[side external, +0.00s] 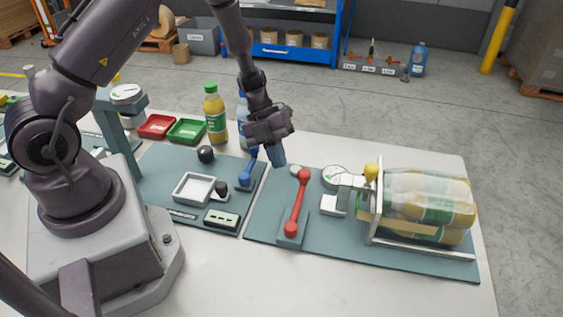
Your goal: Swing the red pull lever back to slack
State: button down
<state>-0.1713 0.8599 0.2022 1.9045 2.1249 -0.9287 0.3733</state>
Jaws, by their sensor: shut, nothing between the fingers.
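The red pull lever (298,204) stands on a small teal base plate on the right-hand teal panel (340,257). Its round red knob is at the upper end and its red pivot at the lower, nearer end. My gripper (279,162) is shut and empty. It hangs above the far edge of the panels, to the upper left of the red knob, and appears apart from it. From this angle I cannot tell the exact gap.
A pack of bottles (423,205) sits in a frame on the right, beside a gauge (335,177) and yellow knob (371,171). A blue lever (248,172) stands left of my gripper. A juice bottle (215,114) stands behind. The table's front is clear.

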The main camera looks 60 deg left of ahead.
jog(key=v, duration=1)
jog(key=shift+a, duration=0.25)
